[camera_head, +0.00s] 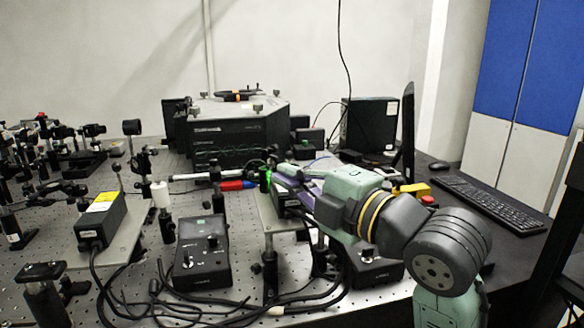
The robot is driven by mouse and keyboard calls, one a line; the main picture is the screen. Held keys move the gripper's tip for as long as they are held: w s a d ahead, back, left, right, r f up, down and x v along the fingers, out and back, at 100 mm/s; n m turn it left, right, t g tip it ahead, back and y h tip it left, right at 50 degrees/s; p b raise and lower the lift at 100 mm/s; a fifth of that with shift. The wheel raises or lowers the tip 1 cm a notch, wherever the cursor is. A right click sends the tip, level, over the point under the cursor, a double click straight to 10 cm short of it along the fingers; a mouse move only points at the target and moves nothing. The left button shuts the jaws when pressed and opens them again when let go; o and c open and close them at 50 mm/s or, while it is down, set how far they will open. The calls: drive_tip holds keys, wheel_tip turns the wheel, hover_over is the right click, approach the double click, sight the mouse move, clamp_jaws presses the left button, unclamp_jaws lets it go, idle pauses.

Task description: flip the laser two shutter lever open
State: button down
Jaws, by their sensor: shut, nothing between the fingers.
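My arm reaches in from the lower right, and my gripper (287,178) is at its far end, over a raised metal plate (266,213) near the middle of the bench. The gripper is shut and holds nothing; its fingertips are small and partly hidden. A dark box (287,199) on this plate is partly covered by my arm. Another black laser-like box (101,220) with a yellow label sits on a plate at the left. Which box is laser two cannot be told. No shutter lever can be made out, and contact with one cannot be seen.
A black controller (203,252) with knobs stands in front, among loose cables (190,306). A red and blue cylinder (237,185) lies behind the plate. A large black instrument (226,137) stands at the back. A monitor (408,132) and keyboard (488,203) are at the right.

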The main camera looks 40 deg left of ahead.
drive_tip(key=p+x, duration=0.2)
drive_tip(key=x, duration=0.6)
drive_tip(key=shift+w+a+r+p, duration=0.1)
drive_tip(key=shift+w+a+p, duration=0.1)
drive_tip(key=shift+a+p, duration=0.15)
drive_tip(key=shift+w+d+p, duration=0.4)
drive_tip(key=shift+w+d, duration=0.5)
drive_tip(key=shift+w, duration=0.25)
drive_tip(key=shift+w+d+f, duration=0.3)
drive_tip(key=shift+w, duration=0.15)
